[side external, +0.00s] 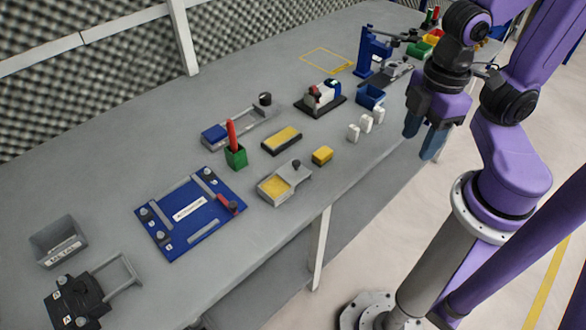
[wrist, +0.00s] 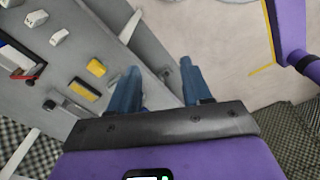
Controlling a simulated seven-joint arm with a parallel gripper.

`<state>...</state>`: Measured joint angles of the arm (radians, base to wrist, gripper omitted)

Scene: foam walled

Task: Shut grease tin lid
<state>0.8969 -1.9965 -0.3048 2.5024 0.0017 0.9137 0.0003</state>
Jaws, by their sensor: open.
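The likely grease tin (side external: 270,192) is a small grey open-topped box with a yellow filling, near the front edge of the bench in the side view. A flat grey plate with a dark knob (side external: 296,165) adjoins its right side and looks like the lid, off the yellow opening. I cannot tell how the two are joined. My gripper (side external: 424,134) is open and empty, well to the right of the tin, near the bench's front edge. Its two blue fingers also show apart in the wrist view (wrist: 158,70).
Close by are a yellow block (side external: 322,156), a yellow-topped dark box (side external: 282,141), a green cup with a red stick (side external: 235,157) and a blue fixture board (side external: 180,222). Several white blocks (side external: 365,124) stand between the tin and my gripper. Bare bench (side external: 110,185) lies at the left.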

